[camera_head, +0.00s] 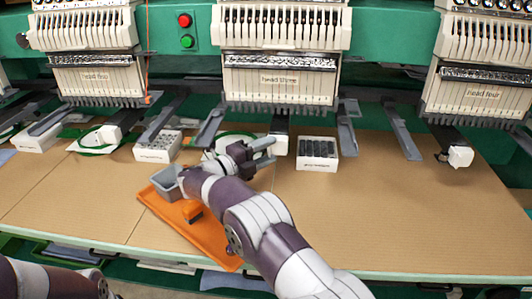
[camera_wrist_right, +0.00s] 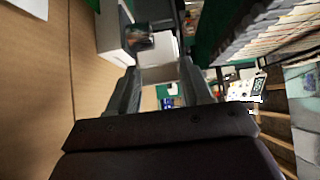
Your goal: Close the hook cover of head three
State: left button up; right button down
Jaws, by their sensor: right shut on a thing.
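Head three (camera_head: 278,78) is the middle embroidery head, with its name on the front. Its hook cover (camera_head: 280,145) is a small white piece at the end of the dark arm below the needles. My right gripper (camera_head: 268,152) reaches it from the front left, its grey fingers at the cover. In the right wrist view the white cover (camera_wrist_right: 158,52) shows between the fingertips of my right gripper (camera_wrist_right: 160,80), which is shut on it. The fingers hide part of the cover, and I cannot tell its exact angle. My left gripper is out of view; only part of that arm shows at lower left.
A white box of dark bobbins (camera_head: 317,153) stands close right of the gripper. Another bobbin box (camera_head: 158,147) stands further left. The board at right (camera_head: 400,220) is clear.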

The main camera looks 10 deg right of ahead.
jog(key=shift+w+a+r, duration=0.1)
jog(key=shift+a, duration=0.05)
jog(key=c, duration=0.9)
grip_release()
jog(key=shift+o, duration=0.3)
jog(key=shift+w+a, duration=0.1)
jog(key=v, duration=1.2)
jog(key=shift+a, duration=0.25)
